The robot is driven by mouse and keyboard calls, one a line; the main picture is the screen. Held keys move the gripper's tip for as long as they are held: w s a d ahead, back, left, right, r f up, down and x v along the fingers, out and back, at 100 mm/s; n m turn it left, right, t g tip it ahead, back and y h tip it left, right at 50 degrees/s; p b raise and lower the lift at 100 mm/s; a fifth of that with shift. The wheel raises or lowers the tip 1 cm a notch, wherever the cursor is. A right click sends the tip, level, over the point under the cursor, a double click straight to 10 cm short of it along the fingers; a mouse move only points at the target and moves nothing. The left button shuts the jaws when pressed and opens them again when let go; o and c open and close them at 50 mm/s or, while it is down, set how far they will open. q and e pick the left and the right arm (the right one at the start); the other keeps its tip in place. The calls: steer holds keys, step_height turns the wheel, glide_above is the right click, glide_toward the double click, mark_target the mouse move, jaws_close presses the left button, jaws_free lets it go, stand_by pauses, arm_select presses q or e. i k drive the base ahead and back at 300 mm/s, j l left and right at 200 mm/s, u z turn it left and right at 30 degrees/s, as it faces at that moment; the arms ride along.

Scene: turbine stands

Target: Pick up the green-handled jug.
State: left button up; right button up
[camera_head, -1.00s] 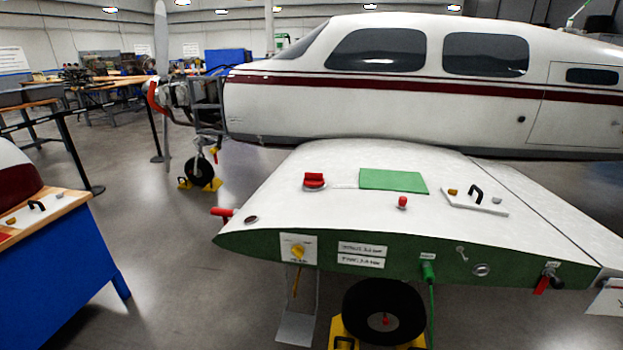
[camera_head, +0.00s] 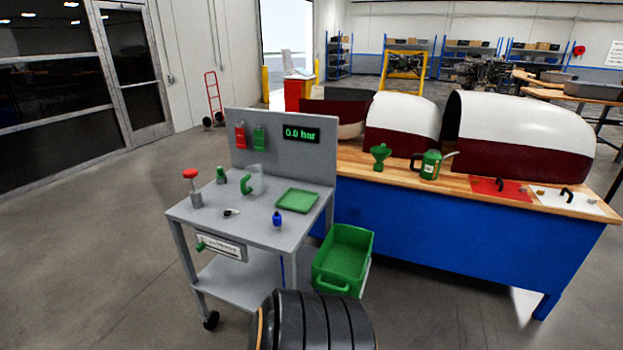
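On the top of a grey cart (camera_head: 262,232) stands a small grey vessel with a green handle (camera_head: 246,184), near the upright back panel. Its grey body blends with the panel, so its shape is hard to make out. On the wooden bench to the right stands a green can with a spout (camera_head: 430,165) and a dark handle on its left side. Neither of my grippers is in view.
The cart also holds a green tray (camera_head: 297,200), a blue bottle (camera_head: 277,220) and a red-topped item (camera_head: 193,186). A green crate (camera_head: 365,240) stands right of it. A dark ribbed round object (camera_head: 314,322) stands in front. Floor at left is clear.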

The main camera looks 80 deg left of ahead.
mark_target(254, 178)
steer(key=u, duration=3.2)
steer(key=i+j, duration=0.15)
steer(key=j, duration=0.25)
steer(key=i+j, duration=0.15)
steer(key=j, duration=0.2)
steer(key=i+j, duration=0.2)
steer(key=j, duration=0.2)
steer(key=i+j, duration=0.15)
steer(key=j, duration=0.2)
steer(key=i+j, duration=0.15)
steer(key=j, duration=0.25)
steer(key=i+j+z, duration=0.1)
steer(key=j, duration=0.25)
steer(key=i+j, duration=0.2)
steer(key=j, duration=0.2)
steer(key=i+j, duration=0.15)
steer(key=j, duration=0.25)
